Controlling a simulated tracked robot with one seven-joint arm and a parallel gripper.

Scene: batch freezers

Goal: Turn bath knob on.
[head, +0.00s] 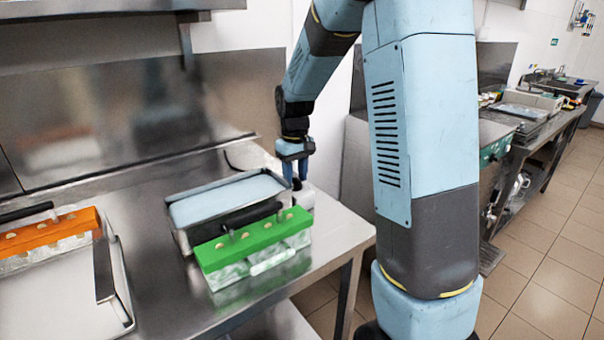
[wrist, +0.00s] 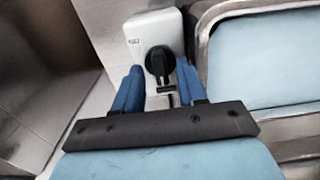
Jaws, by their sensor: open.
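The bath is a metal tub (head: 181,238) filled with pale blue liquid on the steel bench; its rim and liquid also show at the right of the wrist view (wrist: 262,62). A white control box (head: 306,200) stands at the bath's right end. In the wrist view the box (wrist: 140,27) carries a black knob (wrist: 160,62). My gripper (head: 294,181) points down over the box. In the wrist view its two blue fingers (wrist: 157,80) are open, with the knob showing between their tips. I cannot tell whether they touch it.
A green rack (head: 250,240) with a black handle stands against the bath's front. An orange rack (head: 50,236) and a metal lid or tray (head: 65,300) lie at the left. The steel bench (head: 145,215) is bare between them. A wall is close behind my gripper.

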